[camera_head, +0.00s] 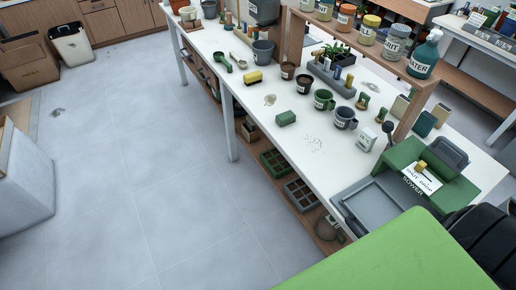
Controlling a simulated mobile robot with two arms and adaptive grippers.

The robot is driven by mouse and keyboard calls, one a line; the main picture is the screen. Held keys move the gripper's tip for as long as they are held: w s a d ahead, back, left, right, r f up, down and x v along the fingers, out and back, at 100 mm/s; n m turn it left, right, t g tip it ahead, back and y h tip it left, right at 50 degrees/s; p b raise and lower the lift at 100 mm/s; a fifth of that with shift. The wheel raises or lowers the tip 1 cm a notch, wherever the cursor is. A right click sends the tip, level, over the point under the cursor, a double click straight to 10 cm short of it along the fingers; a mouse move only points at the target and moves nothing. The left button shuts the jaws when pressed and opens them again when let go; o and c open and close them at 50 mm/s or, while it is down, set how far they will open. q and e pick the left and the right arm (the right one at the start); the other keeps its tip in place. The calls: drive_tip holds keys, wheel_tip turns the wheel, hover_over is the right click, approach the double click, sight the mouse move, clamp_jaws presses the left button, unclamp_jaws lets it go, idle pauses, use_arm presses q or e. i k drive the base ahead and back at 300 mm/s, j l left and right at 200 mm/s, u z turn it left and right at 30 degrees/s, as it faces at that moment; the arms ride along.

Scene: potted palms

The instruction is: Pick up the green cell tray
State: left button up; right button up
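A green cell tray (274,161) with several square cells lies on the low wooden shelf under the long white workbench. The bench's front edge is above it, and its far side is partly in the bench's shade. A dark grey cell tray (300,194) lies beside it on the same shelf, nearer to me. Neither of my grippers can be made out in the head view.
The white bench top (318,165) holds cups, pots, a yellow sponge (252,77) and a green block (286,118). A bench leg (228,125) stands left of the trays. Grey tiled floor (150,150) is open left of the bench. A large green surface (400,258) fills the lower right.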

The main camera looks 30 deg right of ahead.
sight(277, 162)
drive_tip(key=i+j, duration=0.2)
drive_tip(key=i, duration=0.25)
drive_tip(key=i+j+z, duration=0.1)
drive_tip(key=i+j, duration=0.15)
drive_tip(key=i, duration=0.2)
drive_tip(key=i+j, duration=0.25)
drive_tip(key=i, duration=0.2)
drive_tip(key=i+j, duration=0.25)
drive_tip(key=i, duration=0.2)
drive_tip(key=z, duration=0.05)
